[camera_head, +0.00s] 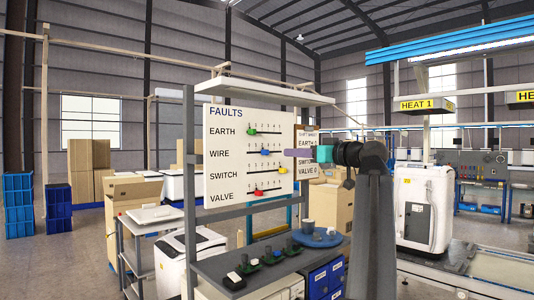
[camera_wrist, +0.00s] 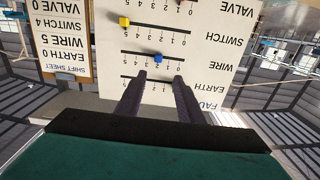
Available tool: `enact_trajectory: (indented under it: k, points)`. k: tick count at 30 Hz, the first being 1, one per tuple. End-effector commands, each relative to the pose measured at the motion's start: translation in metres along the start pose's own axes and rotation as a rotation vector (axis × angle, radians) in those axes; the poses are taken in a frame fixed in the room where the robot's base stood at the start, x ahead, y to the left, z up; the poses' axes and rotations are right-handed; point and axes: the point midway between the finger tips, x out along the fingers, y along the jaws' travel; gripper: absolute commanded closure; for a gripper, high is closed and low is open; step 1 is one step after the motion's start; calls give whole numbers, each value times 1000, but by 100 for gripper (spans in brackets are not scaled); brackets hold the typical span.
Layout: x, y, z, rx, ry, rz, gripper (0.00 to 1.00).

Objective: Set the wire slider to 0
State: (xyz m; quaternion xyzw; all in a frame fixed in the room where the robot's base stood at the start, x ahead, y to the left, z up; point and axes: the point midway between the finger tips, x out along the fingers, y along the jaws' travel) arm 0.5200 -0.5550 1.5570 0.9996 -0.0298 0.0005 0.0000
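The white FAULTS board (camera_head: 225,180) has rows EARTH, WIRE, SWITCH and VALVE, each with a 0 to 5 scale. The blue WIRE slider (camera_head: 265,152) is at about 2. It also shows upside down in the wrist view (camera_wrist: 158,58), where 0 is at the right end. My gripper (camera_head: 292,153) points at the board from the right. In the wrist view my gripper (camera_wrist: 160,78) is open and empty. Its fingertips are over the EARTH row beside the WIRE row, apart from the blue slider. Fingertip depth from the board is unclear.
The green EARTH slider (camera_head: 251,131) sits near 0. The yellow SWITCH slider (camera_wrist: 124,21) is near its high end, the red VALVE slider (camera_head: 258,192) near its low end. The shift sheet (camera_wrist: 62,45) reads WIRE 5. A cluttered bench (camera_head: 215,264) stands below the board.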

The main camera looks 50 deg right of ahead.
Motion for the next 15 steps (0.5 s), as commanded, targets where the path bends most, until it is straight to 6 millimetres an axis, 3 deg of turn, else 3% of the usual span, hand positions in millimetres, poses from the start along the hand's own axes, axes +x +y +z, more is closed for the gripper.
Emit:
enact_trajectory:
  k: [8,15]
  points:
    - [12,6,-2,0,0,8,66]
    - [44,7,-2,1,-1,8,66]
